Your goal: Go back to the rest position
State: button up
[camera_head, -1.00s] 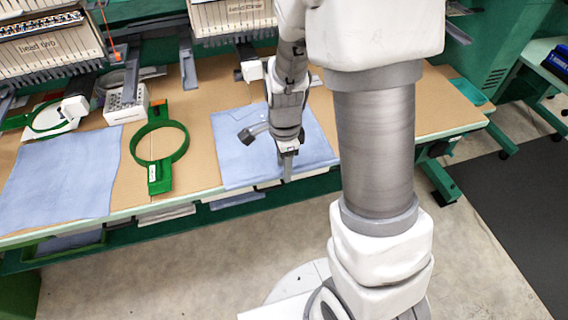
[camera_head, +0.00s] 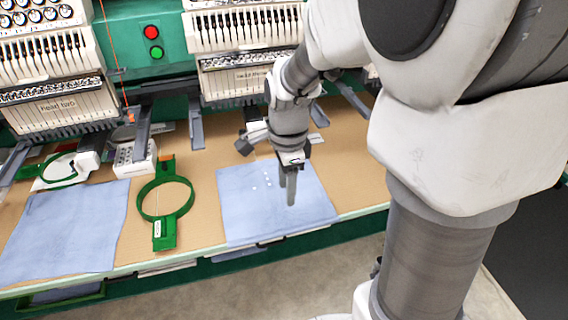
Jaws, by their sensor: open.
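My gripper (camera_head: 288,188) points down over the blue cloth (camera_head: 240,212) on the right part of the table. It is open, with nothing seen between the fingers. From this angle the fingers nearly overlap, and I cannot tell how far their tips are above the cloth. A few small white dots show on the cloth beside the fingers. My arm comes in from the right and hides part of the table behind it.
A green hoop (camera_head: 190,197) lies left of that cloth. A second blue cloth (camera_head: 62,232), a white holder with a green hoop (camera_head: 62,172) and a white block with holes (camera_head: 134,160) are further left. Embroidery heads (camera_head: 245,48) stand behind. Floor (camera_head: 350,262) shows in front.

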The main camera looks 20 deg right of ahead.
jog(key=s+r+n+t+p, duration=0.2)
jog(key=s+r+n+t, duration=0.3)
jog(key=s+r+n, duration=0.8)
jog(key=r+n, duration=0.2)
jog(key=n, duration=0.3)
